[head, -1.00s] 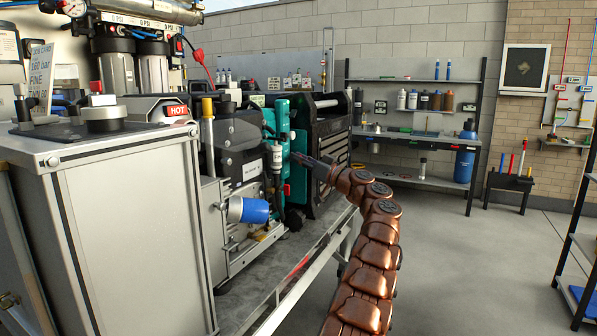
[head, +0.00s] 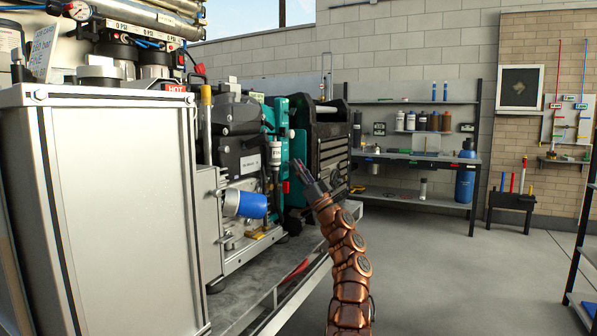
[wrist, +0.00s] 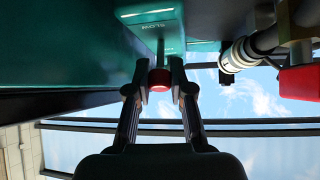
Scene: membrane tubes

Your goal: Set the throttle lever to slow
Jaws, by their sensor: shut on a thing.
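The throttle lever is a thin dark rod with a red knob (wrist: 160,80) in the wrist view. A SLOW label (wrist: 150,27) is on a teal block above the lever. My gripper (wrist: 160,88) is shut on the red knob, with one finger on each side of it. In the head view my gripper (head: 301,168) points up and left at the teal panel (head: 298,148). The lever cannot be made out clearly in the head view.
A pale pipe fitting (wrist: 238,55) and a red block (wrist: 299,82) sit to the right of my gripper in the wrist view. A blue cylinder (head: 246,205) juts out from the machine bench at left. The floor (head: 440,270) at right is clear.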

